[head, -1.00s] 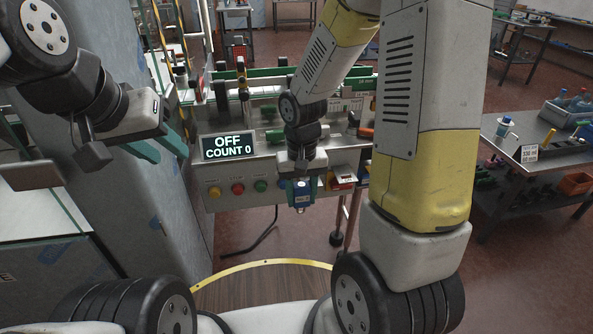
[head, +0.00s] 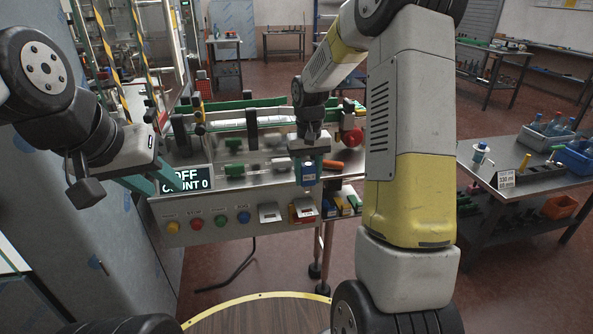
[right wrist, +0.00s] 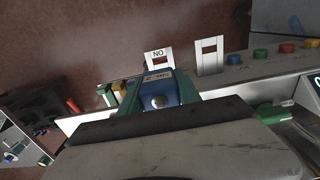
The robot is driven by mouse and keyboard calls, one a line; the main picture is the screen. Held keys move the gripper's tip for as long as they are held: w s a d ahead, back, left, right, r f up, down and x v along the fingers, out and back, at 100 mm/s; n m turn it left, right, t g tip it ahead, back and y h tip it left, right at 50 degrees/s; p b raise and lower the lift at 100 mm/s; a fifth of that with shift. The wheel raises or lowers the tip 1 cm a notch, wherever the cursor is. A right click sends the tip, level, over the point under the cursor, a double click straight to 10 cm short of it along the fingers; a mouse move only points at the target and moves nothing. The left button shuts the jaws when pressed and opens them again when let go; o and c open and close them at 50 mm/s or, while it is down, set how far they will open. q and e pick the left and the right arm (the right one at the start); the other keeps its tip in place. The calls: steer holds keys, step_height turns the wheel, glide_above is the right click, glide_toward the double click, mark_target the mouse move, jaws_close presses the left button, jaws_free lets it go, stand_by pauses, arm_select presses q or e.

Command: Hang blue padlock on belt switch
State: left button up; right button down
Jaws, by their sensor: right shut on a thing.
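The blue padlock (head: 309,173) hangs below my right gripper (head: 309,158), which is shut on it. In the right wrist view the padlock (right wrist: 160,92) sits between the green fingers (right wrist: 158,98) of that gripper; its shackle is hidden. Two white slotted switch plates are on the front panel: a left one (head: 270,212) and a right one (head: 304,210) with red and yellow on it. The padlock appears just above the right plate, apparently apart from it. In the right wrist view this plate (right wrist: 158,59) reads "ON". My left gripper (head: 150,180) is open and empty, left of the display.
The display (head: 186,180) reads OFF, COUNT 0. Yellow, red, green and blue buttons (head: 208,221) line the panel (head: 180,241). The conveyor (head: 250,125) lies behind. A side table (head: 520,180) with bottles and bins stands at right. Tall grey cabinet panels (head: 90,230) stand at left.

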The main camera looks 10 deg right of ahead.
steer(key=shift+f, duration=0.15)
steer(key=shift+f, duration=4.65)
steer(key=shift+f, duration=0.35)
steer(key=c, duration=0.8)
jaws_free()
steer(key=shift+o, duration=0.2)
